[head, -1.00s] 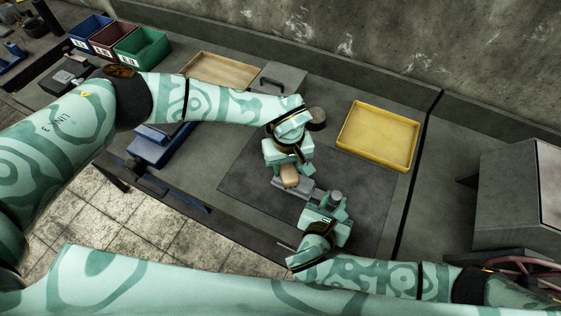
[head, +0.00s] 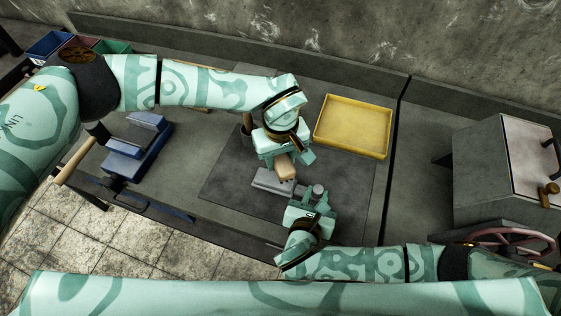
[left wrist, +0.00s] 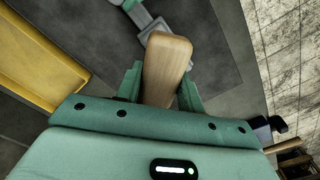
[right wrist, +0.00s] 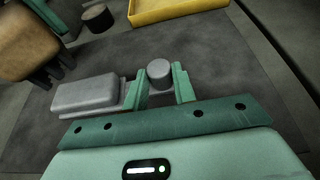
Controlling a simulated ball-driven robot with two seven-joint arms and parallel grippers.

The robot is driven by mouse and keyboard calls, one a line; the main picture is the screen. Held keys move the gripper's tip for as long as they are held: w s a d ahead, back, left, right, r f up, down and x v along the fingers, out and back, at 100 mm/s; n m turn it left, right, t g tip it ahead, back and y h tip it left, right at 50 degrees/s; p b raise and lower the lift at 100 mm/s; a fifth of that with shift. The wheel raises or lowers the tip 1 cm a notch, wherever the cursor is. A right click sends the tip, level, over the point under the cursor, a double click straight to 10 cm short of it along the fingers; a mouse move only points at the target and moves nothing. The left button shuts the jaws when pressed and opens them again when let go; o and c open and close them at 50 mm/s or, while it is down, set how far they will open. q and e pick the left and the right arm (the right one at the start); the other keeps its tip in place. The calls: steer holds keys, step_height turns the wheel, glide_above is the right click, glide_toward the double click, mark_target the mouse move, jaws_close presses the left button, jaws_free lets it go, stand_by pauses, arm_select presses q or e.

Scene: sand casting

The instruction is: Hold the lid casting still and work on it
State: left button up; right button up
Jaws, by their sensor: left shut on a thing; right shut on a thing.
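The lid casting (head: 268,181) is a grey slab lying on the dark mat, with a narrow part running to a round grey stub (right wrist: 159,72). My right gripper (head: 316,194) is shut on the casting at this stub end. The slab (right wrist: 85,94) lies left of its fingers in the right wrist view. My left gripper (head: 284,157) is shut on a wooden-backed tool (left wrist: 166,65), whose pale wood also shows in the head view (head: 286,168). The tool is above or beside the slab's far side. I cannot tell whether they touch.
A yellow tray (head: 353,126) stands behind and to the right. A small dark round pot (right wrist: 97,17) is on the mat's far side. A blue vise-like fixture (head: 138,148) is at the left bench edge. A grey cabinet (head: 508,180) stands at right. The mat (head: 345,175) is clear around the casting.

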arm_select(q)
steer(key=shift+r, duration=1.15)
arm_select(e)
steer(key=o, duration=0.5)
steer(key=shift+r, duration=0.1)
steer(key=shift+r, duration=0.7)
steer(key=o, duration=1.1)
steer(key=shift+o, duration=0.2)
steer(key=v, duration=0.8)
